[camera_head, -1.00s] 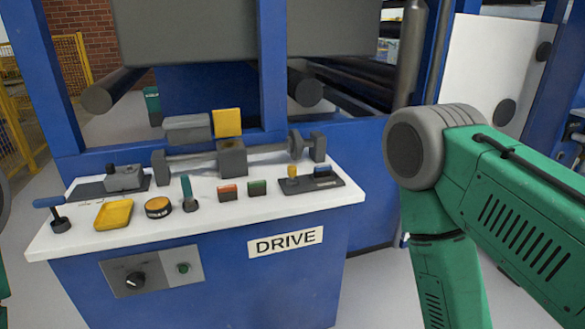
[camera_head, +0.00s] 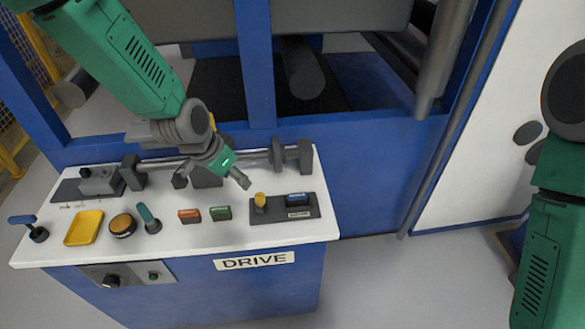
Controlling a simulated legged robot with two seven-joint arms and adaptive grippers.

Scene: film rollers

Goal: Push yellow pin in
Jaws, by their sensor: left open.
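The yellow pin (camera_head: 260,200) stands upright on a dark base plate (camera_head: 277,212) at the right end of the white console top, beside a blue block (camera_head: 298,199). My left gripper (camera_head: 212,181) points down over the middle of the console, with its fingers apart and empty. It is to the left of the yellow pin and farther back, in front of the shaft and its dark block. The gripper hides the yellow plate seen earlier on that block. My right arm shows at the right edge, but its gripper is out of view.
A horizontal shaft (camera_head: 250,156) with end blocks runs along the console's back. A red button (camera_head: 189,215), green button (camera_head: 221,213), teal-topped lever (camera_head: 148,218), round yellow-black knob (camera_head: 122,225) and yellow tray (camera_head: 84,228) lie left of the pin.

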